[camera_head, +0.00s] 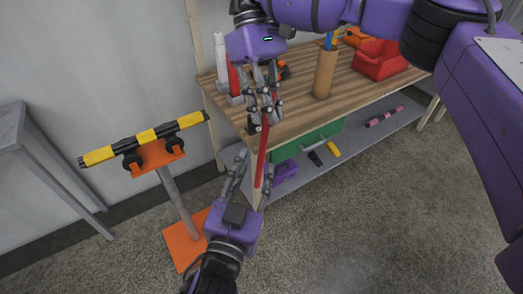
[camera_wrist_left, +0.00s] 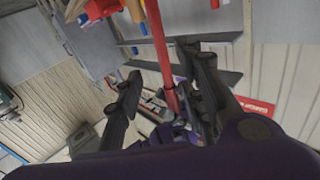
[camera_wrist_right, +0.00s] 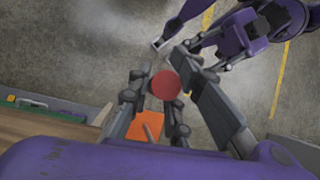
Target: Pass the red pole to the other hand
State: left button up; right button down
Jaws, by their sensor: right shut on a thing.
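The red pole (camera_head: 262,158) hangs roughly upright in front of the workbench corner in the head view. My right gripper (camera_head: 264,120) is shut on its upper part. In the right wrist view the pole's round red end (camera_wrist_right: 165,85) sits between the right fingers. My left gripper (camera_head: 254,170) is below, fingers pointing up, open, with the pole's lower part between or just in front of its fingers. In the left wrist view the pole (camera_wrist_left: 157,40) comes down between the spread fingers, nearer the right-hand finger. I cannot tell whether it touches that finger.
A wooden-topped workbench (camera_head: 305,108) stands behind, with a brown cylinder holder (camera_head: 325,74) and a red bin (camera_head: 379,62). An orange stand (camera_head: 157,154) with a yellow-black bar is at left. A grey table (camera_head: 12,128) is far left. The floor at lower right is clear.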

aim_at(264, 145)
pick_arm(q)
jog(key=x, duration=0.8)
jog(key=shift+w+d, duration=0.1)
jog(key=shift+w, duration=0.25)
jog(key=shift+c, duration=0.4)
grip_shut()
pick_arm(e)
jog(key=c, duration=1.5)
grip_release()
